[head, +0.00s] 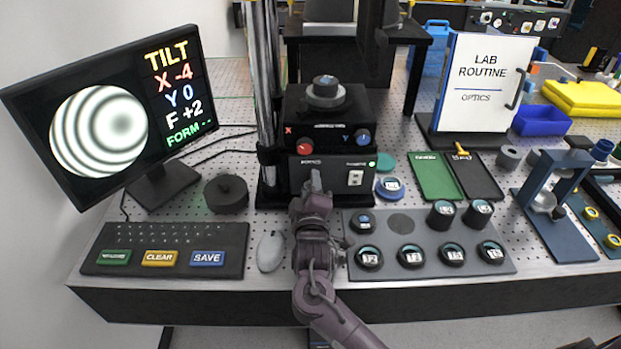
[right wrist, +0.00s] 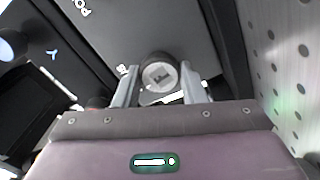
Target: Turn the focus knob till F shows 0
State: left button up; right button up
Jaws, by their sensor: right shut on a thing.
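The focus knob (right wrist: 158,74), a dark round knob with a light cap marked F, sits between the two fingers of my right gripper in the right wrist view. My right gripper (head: 314,182) is shut on it at the front of the black interferometer (head: 330,130); in the head view the gripper hides the knob. The monitor (head: 110,110) reads TILT, X -4, Y 0, F +2 and FORM with dashes, beside curved fringe rings. A red X knob (head: 305,147) and a blue Y knob (head: 362,137) sit higher on the instrument. My left gripper is out of view.
A mouse (head: 270,251) and a keyboard (head: 165,248) with HOLD-like green, yellow CLEAR and blue SAVE keys lie left of my right arm. A grey tray (head: 400,267) of several round pieces lies close on its right. A black disc (head: 226,193) stands left of the instrument.

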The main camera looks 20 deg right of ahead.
jog(key=n+p, duration=0.4)
jog(key=p, duration=0.1)
jog(key=shift+r, duration=0.2)
jog(key=shift+f+n+p, duration=0.25)
jog(key=shift+n+p, duration=1.15)
jog(key=shift+p, duration=0.1)
jog(key=shift+f, duration=0.1)
jog(key=o, duration=1)
jog(key=shift+s, duration=0.1)
jog(key=b+v, duration=0.1)
jog(key=v, duration=0.6)
jog(key=shift+s+a+b, duration=0.2)
jog(key=shift+s+b, duration=0.1)
